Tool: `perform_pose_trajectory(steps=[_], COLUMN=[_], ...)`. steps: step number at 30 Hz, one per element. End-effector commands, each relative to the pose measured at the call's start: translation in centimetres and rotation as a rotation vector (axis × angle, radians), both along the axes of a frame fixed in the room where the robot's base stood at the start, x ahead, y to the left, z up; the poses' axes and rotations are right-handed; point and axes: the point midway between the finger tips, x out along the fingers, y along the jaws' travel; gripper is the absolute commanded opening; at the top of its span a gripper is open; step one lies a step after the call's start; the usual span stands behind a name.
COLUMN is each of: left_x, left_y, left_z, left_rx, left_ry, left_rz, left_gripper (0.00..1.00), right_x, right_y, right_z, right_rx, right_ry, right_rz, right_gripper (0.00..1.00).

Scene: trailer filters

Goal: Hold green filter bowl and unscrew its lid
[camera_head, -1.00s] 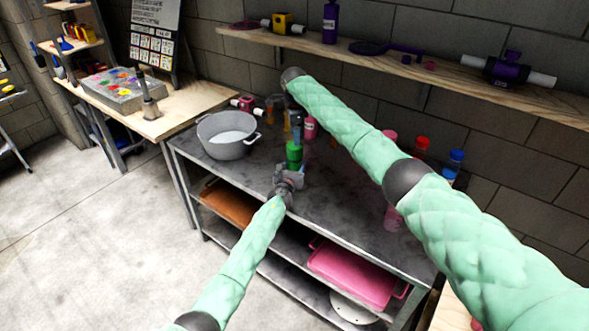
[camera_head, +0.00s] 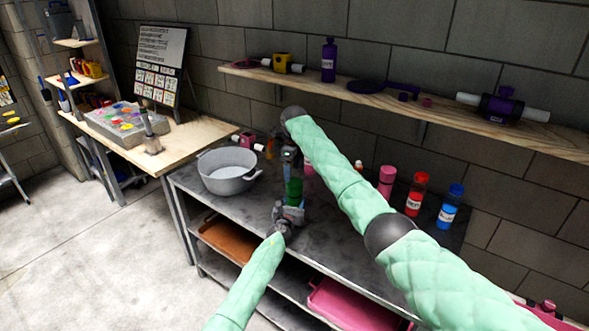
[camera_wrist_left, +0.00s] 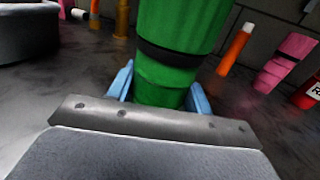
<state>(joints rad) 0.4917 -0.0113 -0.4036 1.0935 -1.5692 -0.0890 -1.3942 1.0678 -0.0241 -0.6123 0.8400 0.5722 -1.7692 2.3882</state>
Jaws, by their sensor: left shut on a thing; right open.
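The green filter bowl (camera_head: 293,192) stands upright over the grey metal table, near its front edge in the head view. In the left wrist view the green bowl (camera_wrist_left: 172,85) fills the upper middle, with a dark band around it. My left gripper (camera_head: 288,211) is shut on its lower part, with a blue finger on each side.
A grey pot (camera_head: 228,172) stands left of the bowl. Pink (camera_head: 386,181), red (camera_head: 416,194) and blue (camera_head: 451,206) bottles stand at the right, behind my right arm. A wooden shelf (camera_head: 420,108) runs along the wall above. The lower shelf holds a pink container (camera_head: 345,306).

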Motion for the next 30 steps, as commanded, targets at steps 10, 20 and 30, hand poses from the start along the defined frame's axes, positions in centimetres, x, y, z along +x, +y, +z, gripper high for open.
perform_pose_trajectory(steps=[10, 20, 30], left_x=[0.0, 0.0, 0.0], left_y=[0.0, 0.0, 0.0], left_z=[0.1, 0.1, 0.1], left_rx=[0.0, 0.0, 0.0], left_ry=[-0.001, -0.001, -0.001], left_rz=[0.0, 0.0, 0.0], left_gripper=[0.0, 0.0, 0.0], right_x=[0.0, 0.0, 0.0], right_y=[-0.9, -1.0, -0.9], right_z=[0.0, -2.9, -7.0], right_rx=[-0.047, -0.047, -0.047], right_ry=[0.006, 0.008, 0.007], right_rz=[-0.273, -0.294, -0.293], right_gripper=[0.74, 0.74, 0.74])
